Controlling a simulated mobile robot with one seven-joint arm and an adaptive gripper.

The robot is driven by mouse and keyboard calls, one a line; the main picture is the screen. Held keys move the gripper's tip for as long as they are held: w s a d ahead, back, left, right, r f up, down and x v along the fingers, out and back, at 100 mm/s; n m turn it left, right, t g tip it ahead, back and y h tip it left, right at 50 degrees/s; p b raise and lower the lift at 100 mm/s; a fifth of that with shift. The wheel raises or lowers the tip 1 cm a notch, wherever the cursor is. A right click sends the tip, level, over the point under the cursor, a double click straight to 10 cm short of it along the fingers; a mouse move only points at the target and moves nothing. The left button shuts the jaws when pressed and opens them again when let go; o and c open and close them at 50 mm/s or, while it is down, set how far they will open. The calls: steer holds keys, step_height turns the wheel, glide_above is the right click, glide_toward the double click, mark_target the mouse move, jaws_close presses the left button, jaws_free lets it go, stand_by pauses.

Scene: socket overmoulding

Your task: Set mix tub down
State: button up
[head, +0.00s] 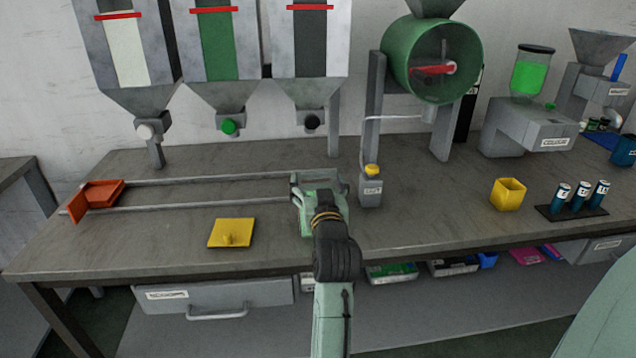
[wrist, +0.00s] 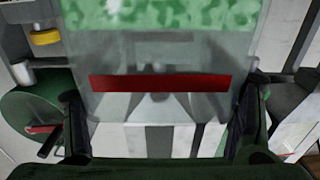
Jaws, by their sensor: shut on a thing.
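The mix tub is a clear tub (wrist: 160,60) with green and pale granules showing and a red band across its wall. It fills the upper middle of the wrist view. My gripper (wrist: 160,105) has a dark finger on each side of the tub and is shut on it. In the head view, my gripper (head: 318,190) is over the right end of the rails on the bench. The arm and gripper hide most of the tub there. I cannot tell whether its bottom touches the bench or rails.
Two rails (head: 220,180) run left to an orange bracket (head: 100,195). A yellow lid (head: 231,233) lies in front of them. A grey button box (head: 371,190) stands close to the right of my gripper. A yellow bin (head: 508,194) stands farther right. Hoppers (head: 223,95) hang behind, beside a green drum (head: 400,62).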

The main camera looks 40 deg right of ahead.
steer(key=o, duration=1.9)
steer(key=shift+f, duration=0.1)
steer(key=shift+o, duration=0.2)
steer(key=shift+r, duration=0.35)
steer(key=b+v, duration=0.2)
steer(key=v, duration=1)
steer(key=shift+f+b, duration=0.2)
steer(key=shift+b, duration=0.1)
steer(key=shift+w+a, duration=0.1)
